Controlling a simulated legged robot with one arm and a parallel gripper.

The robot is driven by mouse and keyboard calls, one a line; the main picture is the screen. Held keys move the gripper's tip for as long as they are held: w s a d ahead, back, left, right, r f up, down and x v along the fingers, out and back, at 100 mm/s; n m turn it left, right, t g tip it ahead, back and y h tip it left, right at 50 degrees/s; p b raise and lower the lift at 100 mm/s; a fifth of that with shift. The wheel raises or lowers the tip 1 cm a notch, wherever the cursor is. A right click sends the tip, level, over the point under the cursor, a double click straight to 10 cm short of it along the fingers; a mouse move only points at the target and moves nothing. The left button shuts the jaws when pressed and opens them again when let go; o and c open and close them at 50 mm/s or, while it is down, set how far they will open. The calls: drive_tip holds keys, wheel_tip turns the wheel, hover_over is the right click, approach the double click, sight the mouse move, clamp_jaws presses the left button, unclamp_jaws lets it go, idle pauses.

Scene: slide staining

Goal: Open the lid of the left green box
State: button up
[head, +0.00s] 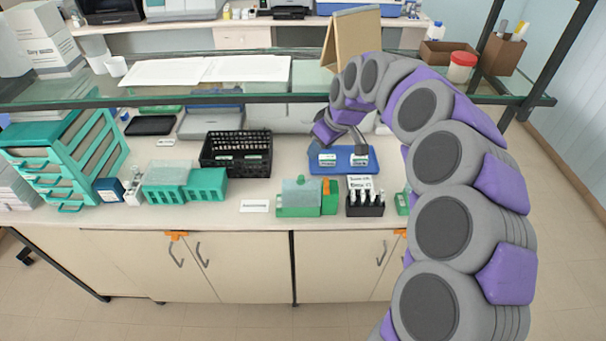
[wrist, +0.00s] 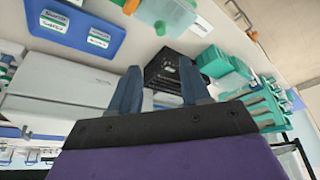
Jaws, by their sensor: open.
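A green box (head: 298,211) with a pale translucent top and an orange part at its right end stands near the front edge of the bench, in the middle of the head view. Its lid looks down. A box that looks like it is partly in the wrist view (wrist: 172,12), cut off at the top edge. Another green box (head: 402,203) is mostly hidden behind my arm on the right. My gripper (head: 341,140) is above the bench, behind the green box and over the blue tray area. In the wrist view its two fingers (wrist: 158,88) are apart with nothing between them.
A blue tray (head: 343,170) with labelled items lies behind the box. A black rack of bottles (head: 365,208) stands to its right. A black basket (head: 235,155), teal boxes (head: 206,186) and a teal drawer unit (head: 62,160) stand left. A glass shelf (head: 210,90) spans above.

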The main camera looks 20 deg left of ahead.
sight(302, 177)
drive_tip(key=b+x, duration=0.2)
drive_tip(key=x, duration=1.4)
drive_tip(key=shift+a+f+b, duration=0.15)
drive_tip(key=shift+f+b, duration=0.2)
clamp_jaws()
